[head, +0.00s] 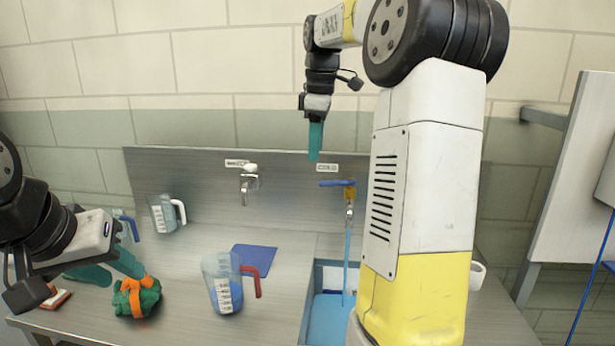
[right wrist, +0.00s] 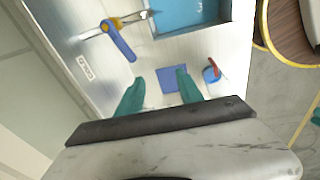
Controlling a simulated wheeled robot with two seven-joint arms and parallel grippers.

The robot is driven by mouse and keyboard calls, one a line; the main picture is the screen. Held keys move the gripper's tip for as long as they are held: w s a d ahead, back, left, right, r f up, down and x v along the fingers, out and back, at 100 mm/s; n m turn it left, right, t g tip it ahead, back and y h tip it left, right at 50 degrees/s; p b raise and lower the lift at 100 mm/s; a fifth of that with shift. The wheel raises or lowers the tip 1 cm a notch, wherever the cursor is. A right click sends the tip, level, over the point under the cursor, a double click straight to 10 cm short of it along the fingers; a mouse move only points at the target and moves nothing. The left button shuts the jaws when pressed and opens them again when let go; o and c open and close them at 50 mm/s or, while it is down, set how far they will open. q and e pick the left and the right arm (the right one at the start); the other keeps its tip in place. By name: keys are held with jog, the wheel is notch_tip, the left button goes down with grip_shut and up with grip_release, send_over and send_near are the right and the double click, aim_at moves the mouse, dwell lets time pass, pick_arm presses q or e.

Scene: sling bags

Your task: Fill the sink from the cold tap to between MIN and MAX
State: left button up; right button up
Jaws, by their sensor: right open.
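The cold tap (head: 350,194) with its blue lever (head: 330,183) is on the steel back panel under a small label. A blue stream (head: 346,250) runs from it into the sink (head: 318,275), where light blue water (head: 326,320) shows. My arm hides the sink's right side, and no MIN or MAX marks are readable. The right wrist view shows the lever (right wrist: 118,42) and the water (right wrist: 190,10). My right gripper (head: 316,158) is open and empty, above and left of the lever, apart from it. My left gripper (head: 108,270) looks open, beside a green cloth bundle.
A second tap (head: 248,182) is left of the cold one. A jug with a red handle (head: 222,285), a blue mat (head: 254,259), a clear jug (head: 163,214) and the green bundle with an orange band (head: 135,298) stand on the counter left of the sink.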

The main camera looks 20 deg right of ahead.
aim_at(327, 181)
jog(key=w+d+f+n, duration=0.1)
jog(key=w+d, duration=0.1)
jog(key=w+d+f+n+g, duration=0.1)
jog(key=w+d, duration=0.1)
jog(key=w+d+f+n, duration=0.1)
jog(key=w+d+n, duration=0.1)
jog(key=shift+w+f+g, duration=0.2)
jog(key=shift+w+g, duration=0.2)
jog(key=shift+d+f, duration=0.1)
jog(key=shift+f, duration=3.85)
grip_shut()
jog(key=shift+r, duration=0.1)
